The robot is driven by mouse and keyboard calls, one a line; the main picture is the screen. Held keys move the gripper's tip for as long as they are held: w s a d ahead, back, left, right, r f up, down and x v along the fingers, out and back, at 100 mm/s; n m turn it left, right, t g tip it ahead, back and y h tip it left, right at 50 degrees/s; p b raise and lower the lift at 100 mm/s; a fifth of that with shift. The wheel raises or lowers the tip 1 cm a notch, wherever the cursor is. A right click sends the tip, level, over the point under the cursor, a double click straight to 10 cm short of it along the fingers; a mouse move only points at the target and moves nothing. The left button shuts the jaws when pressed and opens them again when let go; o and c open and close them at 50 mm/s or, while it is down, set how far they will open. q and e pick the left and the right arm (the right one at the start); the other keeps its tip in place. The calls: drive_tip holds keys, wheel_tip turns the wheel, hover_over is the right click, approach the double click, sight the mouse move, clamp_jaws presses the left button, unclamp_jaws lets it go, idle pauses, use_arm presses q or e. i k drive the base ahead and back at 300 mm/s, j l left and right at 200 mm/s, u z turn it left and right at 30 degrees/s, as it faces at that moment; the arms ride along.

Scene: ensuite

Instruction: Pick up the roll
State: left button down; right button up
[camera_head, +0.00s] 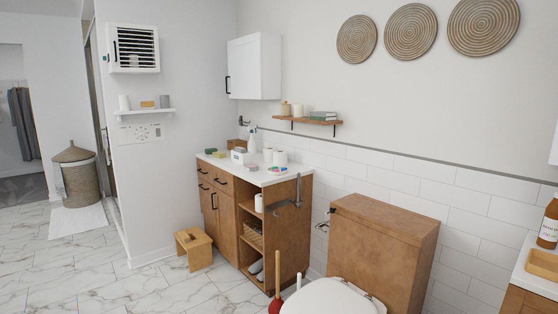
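Another white roll (259,202) stands in the cabinet's open upper side shelf. The frame does not show which one is the task's roll. Neither of my grippers is in view.
The wooden cabinet (228,205) holds soaps and bottles on top. A grey metal fixture (297,192) is at its right side. A wooden stool (194,249), a plunger (276,285) and a toilet (333,297) stand nearby. Marble floor (120,290) is clear at left.

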sight(280, 157)
drive_tip(key=i+j+u, duration=0.35)
drive_tip(key=i, duration=0.3)
drive_tip(key=i+u, duration=0.4)
drive_tip(key=i, duration=0.25)
drive_tip(key=i+j+z, duration=0.1)
drive_tip(key=i, duration=0.4)
drive_tip(key=i+j, duration=0.1)
drive_tip(key=i, duration=0.35)
drive_tip(key=i+j+z, duration=0.15)
drive_tip(key=i, duration=0.3)
drive_tip(key=i+z, duration=0.25)
drive_tip(key=z, duration=0.15)
drive_tip(key=i+j+z, duration=0.25)
drive_tip(key=z, duration=0.15)
drive_tip(key=i+j+z, duration=0.2)
drive_tip(key=z, duration=0.2)
drive_tip(key=i+j+z, duration=0.1)
drive_tip(key=z, duration=0.3)
drive_tip(key=i+j+z, duration=0.1)
drive_tip(key=j+z, duration=0.45)
drive_tip(key=z, duration=0.25)
